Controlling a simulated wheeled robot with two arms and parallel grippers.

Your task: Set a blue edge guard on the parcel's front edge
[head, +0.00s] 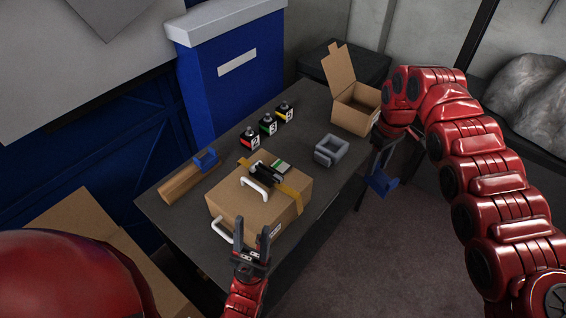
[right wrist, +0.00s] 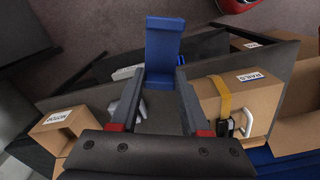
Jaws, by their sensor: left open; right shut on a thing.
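The parcel (head: 245,205) is a closed cardboard box with a yellow strap and white handles, standing on the dark table (head: 165,222). It also shows at the right of the right wrist view (right wrist: 238,102). My right gripper (head: 383,158) is shut on a blue edge guard (head: 381,184), held off the table's right side, clear of the parcel. The guard also shows between the fingertips in the right wrist view (right wrist: 163,48). A second blue edge guard (head: 206,160) sits on a cardboard piece left of the parcel. My left gripper (head: 252,249) is open and empty close to the parcel's near side.
A blue bin (head: 232,80) stands behind. Floor is free to the right.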

